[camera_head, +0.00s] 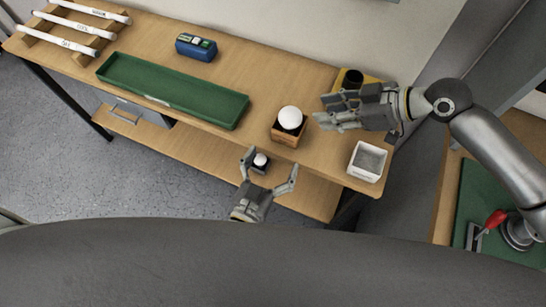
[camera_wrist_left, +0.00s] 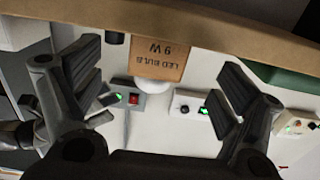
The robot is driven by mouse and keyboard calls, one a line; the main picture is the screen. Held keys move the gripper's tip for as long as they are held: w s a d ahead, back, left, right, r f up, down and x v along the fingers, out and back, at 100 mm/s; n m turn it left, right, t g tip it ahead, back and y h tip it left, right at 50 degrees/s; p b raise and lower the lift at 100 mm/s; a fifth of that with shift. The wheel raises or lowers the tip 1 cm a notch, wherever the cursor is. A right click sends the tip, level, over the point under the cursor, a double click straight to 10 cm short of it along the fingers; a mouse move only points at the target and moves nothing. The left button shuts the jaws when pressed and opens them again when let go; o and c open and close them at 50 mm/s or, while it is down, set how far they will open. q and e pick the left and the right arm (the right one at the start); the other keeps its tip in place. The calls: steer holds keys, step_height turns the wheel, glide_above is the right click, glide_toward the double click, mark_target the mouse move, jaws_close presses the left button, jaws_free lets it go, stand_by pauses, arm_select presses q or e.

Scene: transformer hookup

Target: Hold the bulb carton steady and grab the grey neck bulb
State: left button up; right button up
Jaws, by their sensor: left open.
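The brown bulb carton (camera_head: 287,136) stands near the front edge of the wooden bench. A round white bulb (camera_head: 290,117) sits in its open top; its neck is hidden inside. The left wrist view shows the carton upside down, lettered LED BULB 9 W (camera_wrist_left: 160,60), with the white bulb (camera_wrist_left: 150,85) at its opening. My left gripper (camera_head: 270,164) is open and empty in front of the bench, its fingers facing the carton, which appears between them (camera_wrist_left: 165,85) and beyond. My right gripper (camera_head: 321,110) is just right of the carton, fingers pointing left; its opening is unclear.
A small white bin (camera_head: 367,161) stands right of the carton at the front edge. A yellow item (camera_head: 345,80) is behind my right gripper. A long green tray (camera_head: 170,90) and a blue device (camera_head: 196,47) are to the left. A white-topped dark item (camera_head: 260,162) shows low between my left fingers.

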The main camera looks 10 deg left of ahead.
mark_target(287, 131)
arm_select(q)
steer(key=shift+t, duration=0.3)
steer(key=x, duration=0.3)
steer(key=r+x, duration=0.1)
steer(key=x, duration=0.7)
steer(key=shift+r, duration=0.35)
steer(key=shift+s, duration=0.1)
steer(key=shift+c, duration=0.5)
steer(key=c, duration=1)
